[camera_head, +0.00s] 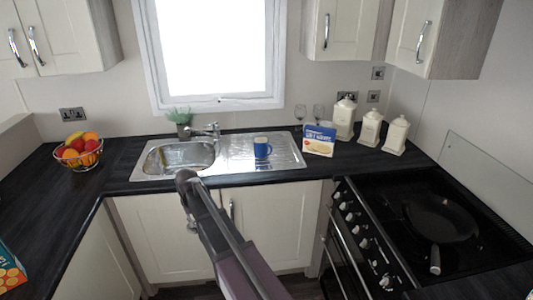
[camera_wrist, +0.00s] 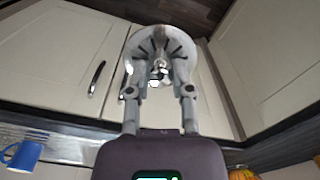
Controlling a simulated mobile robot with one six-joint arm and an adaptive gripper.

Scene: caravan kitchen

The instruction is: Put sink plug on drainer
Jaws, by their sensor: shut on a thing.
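My gripper (camera_wrist: 160,82) is shut on the sink plug (camera_wrist: 160,38), a round pale disc with dark ribs, held at the fingertips in the wrist view. In the head view my arm reaches towards the front of the sink, and it hides the gripper and plug there. The metal drainer (camera_head: 232,153) is right of the sink bowl (camera_head: 178,158). A blue mug (camera_head: 262,150) stands on the drainer. The mug also shows at lower left in the wrist view (camera_wrist: 24,155), which is upside down.
A tap (camera_head: 213,129) and a plant (camera_head: 181,118) stand behind the sink. A box (camera_head: 319,140), glasses and white jars (camera_head: 370,128) are right of the drainer. A fruit bowl (camera_head: 80,152) is at left. A pan (camera_head: 440,218) sits on the hob. Bare drainer metal surrounds the mug.

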